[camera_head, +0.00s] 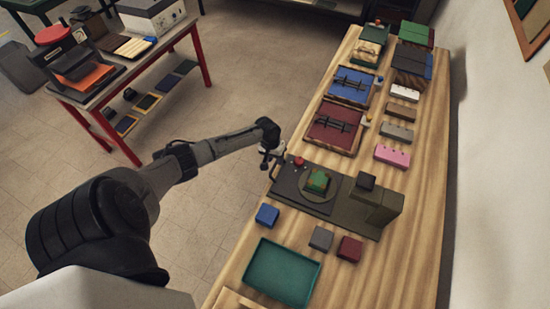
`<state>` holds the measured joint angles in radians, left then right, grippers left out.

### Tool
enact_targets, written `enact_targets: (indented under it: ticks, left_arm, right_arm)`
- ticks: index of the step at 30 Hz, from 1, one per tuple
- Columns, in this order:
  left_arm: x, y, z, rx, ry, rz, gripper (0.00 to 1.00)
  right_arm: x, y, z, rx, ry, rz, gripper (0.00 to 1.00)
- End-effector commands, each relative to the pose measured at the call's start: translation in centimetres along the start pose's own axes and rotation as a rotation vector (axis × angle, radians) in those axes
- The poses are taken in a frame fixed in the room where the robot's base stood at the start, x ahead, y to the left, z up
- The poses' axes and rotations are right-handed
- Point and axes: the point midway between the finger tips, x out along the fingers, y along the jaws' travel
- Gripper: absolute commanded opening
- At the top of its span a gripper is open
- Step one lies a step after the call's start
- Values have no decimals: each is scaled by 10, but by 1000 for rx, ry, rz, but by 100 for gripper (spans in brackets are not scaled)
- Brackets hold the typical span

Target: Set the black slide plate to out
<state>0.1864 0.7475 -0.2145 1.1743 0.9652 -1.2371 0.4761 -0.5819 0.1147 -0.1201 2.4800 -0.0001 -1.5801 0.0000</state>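The black slide plate (289,190) is a dark flat plate at the left end of a dark press-like device on the wooden table. A round disc (330,194) lies on it with a green block (318,181) on top. A small red knob (299,161) stands at its far left corner. The device's olive-grey block (377,204) rises at the right of the disc. My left gripper (271,161) is at the table's left edge, beside the plate's far left corner. Its fingers are too small to tell open from shut, or touching from apart. My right gripper is out of view.
Blue (267,215), grey (321,238) and dark red (349,249) blocks and a green tray (283,272) lie nearer. Velvet-like red (320,139) and blue (344,95) panels and several small boxes lie farther back. A wall runs along the right.

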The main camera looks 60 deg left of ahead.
Motion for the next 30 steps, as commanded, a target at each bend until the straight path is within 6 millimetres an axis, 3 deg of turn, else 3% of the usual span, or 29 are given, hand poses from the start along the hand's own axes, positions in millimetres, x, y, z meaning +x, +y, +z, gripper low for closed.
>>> enact_targets:
  ticks: [7,21,30]
  left_arm:
    - [-16,0,-1,2,2,0,38]
    - [-104,0,0,1,2,-2,38]
    - [-134,0,0,0,1,0,38]
  right_arm:
    - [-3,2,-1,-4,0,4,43]
    - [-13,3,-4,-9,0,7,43]
    - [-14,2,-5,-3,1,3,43]
